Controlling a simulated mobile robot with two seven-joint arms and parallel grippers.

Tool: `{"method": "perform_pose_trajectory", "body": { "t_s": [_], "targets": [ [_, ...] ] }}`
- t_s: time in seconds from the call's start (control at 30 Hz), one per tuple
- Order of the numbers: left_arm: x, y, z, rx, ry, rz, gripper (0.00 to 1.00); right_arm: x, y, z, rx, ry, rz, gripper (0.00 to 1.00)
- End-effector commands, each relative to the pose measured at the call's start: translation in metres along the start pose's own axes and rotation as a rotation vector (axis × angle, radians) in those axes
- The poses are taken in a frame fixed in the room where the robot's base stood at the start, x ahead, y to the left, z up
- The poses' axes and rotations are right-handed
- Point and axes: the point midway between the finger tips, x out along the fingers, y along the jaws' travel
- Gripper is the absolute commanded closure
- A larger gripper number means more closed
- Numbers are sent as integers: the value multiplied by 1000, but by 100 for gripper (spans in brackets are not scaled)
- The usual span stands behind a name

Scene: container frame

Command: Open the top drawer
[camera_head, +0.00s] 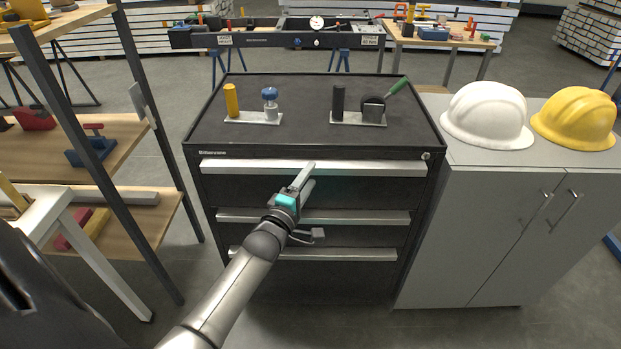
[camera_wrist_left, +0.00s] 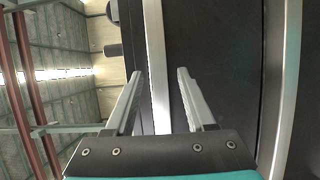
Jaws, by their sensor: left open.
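The black tool cabinet (camera_head: 415,215) has drawers with long silver handle bars. The top drawer (camera_head: 375,188) is closed, and its handle (camera_head: 370,168) runs across its upper edge. My left gripper (camera_head: 308,172) is in front of the middle of this handle, with its fingertips at the bar. In the left wrist view the gripper (camera_wrist_left: 160,76) is open, and the top handle (camera_wrist_left: 156,65) runs between its two fingers. I cannot tell whether either finger touches the bar. My right gripper is not in view.
Lower drawer handles (camera_head: 370,217) sit below. Tool holders (camera_head: 358,118) stand on the cabinet top. A grey cupboard (camera_head: 480,220) with a white helmet (camera_head: 487,115) and a yellow helmet (camera_head: 575,118) adjoins on the right. A wooden shelf rack (camera_head: 120,160) stands left.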

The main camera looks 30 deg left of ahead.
Motion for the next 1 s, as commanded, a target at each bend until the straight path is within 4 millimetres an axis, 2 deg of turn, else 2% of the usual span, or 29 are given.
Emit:
{"method": "perform_pose_trajectory", "body": {
  "t_s": [0.2,0.5,1.0],
  "targets": [
    [14,0,0,0,0,1,45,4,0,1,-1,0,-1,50],
    [15,0,0,0,0,0,45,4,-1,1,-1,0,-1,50],
    [14,-1,0,0,0,-3,100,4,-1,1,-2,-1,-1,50]
  ]
}}
